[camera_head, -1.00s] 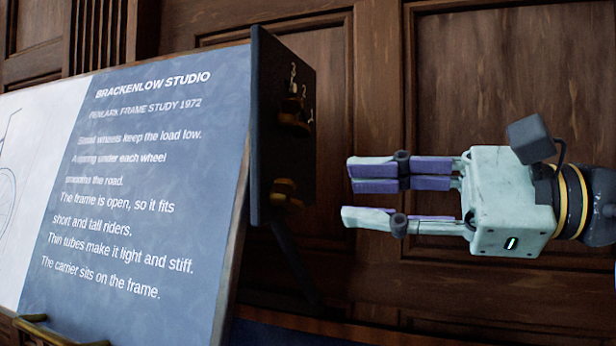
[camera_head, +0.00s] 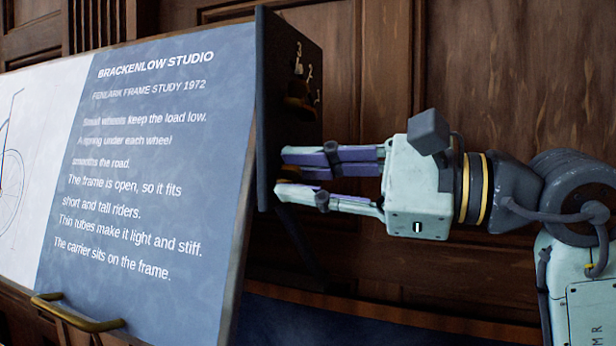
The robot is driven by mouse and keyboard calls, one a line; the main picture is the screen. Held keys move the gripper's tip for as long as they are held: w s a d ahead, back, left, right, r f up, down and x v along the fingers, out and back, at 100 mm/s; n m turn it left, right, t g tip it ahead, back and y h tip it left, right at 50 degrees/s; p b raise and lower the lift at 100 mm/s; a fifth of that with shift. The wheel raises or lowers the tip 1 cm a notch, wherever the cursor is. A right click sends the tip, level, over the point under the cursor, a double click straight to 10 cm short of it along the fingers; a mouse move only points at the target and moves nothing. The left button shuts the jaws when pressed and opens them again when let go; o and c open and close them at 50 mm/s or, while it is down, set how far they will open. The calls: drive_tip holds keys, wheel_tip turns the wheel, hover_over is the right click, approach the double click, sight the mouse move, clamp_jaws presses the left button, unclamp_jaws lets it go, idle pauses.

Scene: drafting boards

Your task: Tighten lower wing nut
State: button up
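The lower wing nut is on the dark side panel (camera_head: 291,42) at the board's right edge. It is hidden now, behind or between my fingertips.
The tilted blue drafting board (camera_head: 150,215) with white text fills the left. A brass handle (camera_head: 75,318) sticks out at its bottom edge. A dark strut runs down below the panel. Wood panelling (camera_head: 530,70) stands behind, with open room right of the panel above my arm.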

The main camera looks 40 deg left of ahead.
clamp_jaws()
drive_tip(key=shift+m, duration=0.4)
drive_tip(key=m+b, duration=0.1)
drive_tip(key=m, duration=0.7)
drive_tip(key=w+m, duration=0.1)
drive_tip(key=m, duration=0.8)
drive_tip(key=m+b, duration=0.1)
drive_tip(key=m, duration=0.7)
drive_tip(key=shift+w+a+f+m+b, duration=0.15)
drive_tip(key=shift+f+m+b, duration=0.05)
drive_tip(key=shift+m+b, duration=0.1)
idle(0.4)
drive_tip(key=shift+o, duration=1.7)
unclamp_jaws()
